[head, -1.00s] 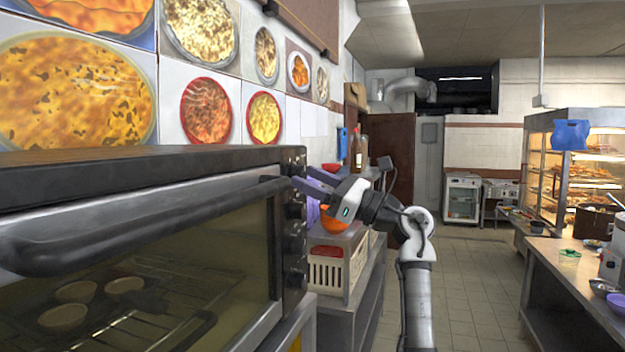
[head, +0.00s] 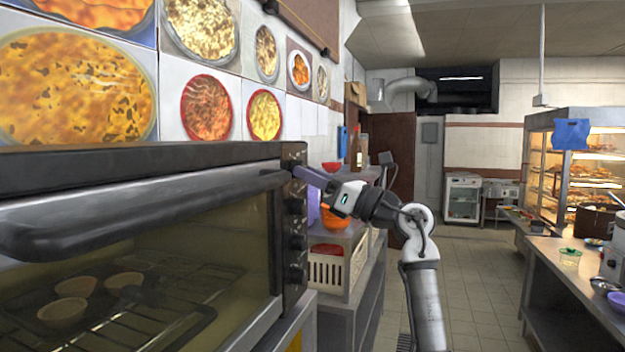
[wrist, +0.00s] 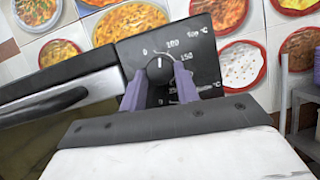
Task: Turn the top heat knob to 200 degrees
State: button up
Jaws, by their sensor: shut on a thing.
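The black top heat knob (wrist: 157,70) is at the centre of the wrist view, on a dark panel marked "Top °C". Its white mark points up, between the 0 at left and the 100 at right. The 150 mark shows lower right; the 200 mark is not readable beside the right finger. My gripper (wrist: 158,76) has its purple fingers on either side of the knob and is shut on it. In the head view my gripper (head: 306,173) is at the top of the control panel (head: 294,253) of the oven, largely edge-on; its fingers partly hide the top knob.
The oven door handle (head: 130,210) juts out left of the panel. More knobs (head: 296,242) sit below. A crate (head: 327,272) stands on a metal shelf beneath my arm. A counter (head: 575,285) is at right, with open floor (head: 478,290) between.

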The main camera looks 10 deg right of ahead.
jog(key=shift+s+a+r+m+g+h+p, duration=0.25)
jog(key=shift+m+h+p, duration=0.7)
jog(key=shift+m, duration=2.9)
jog(key=shift+w+d+r+m+h+p, duration=0.1)
jog(key=shift+d+r+m+h+p, duration=0.15)
jog(key=shift+m+h, duration=2.55)
jog(key=shift+s+a+r+m+g+h+p, duration=0.15)
jog(key=shift+r+m+p, duration=0.3)
jog(key=shift+m, duration=4.5)
jog(key=shift+f, duration=0.1)
jog(key=o, duration=1)
jog(key=b+v, duration=0.4)
jog(key=v, duration=0.9)
jog(key=shift+s, duration=0.3)
jog(key=shift+d, duration=0.2)
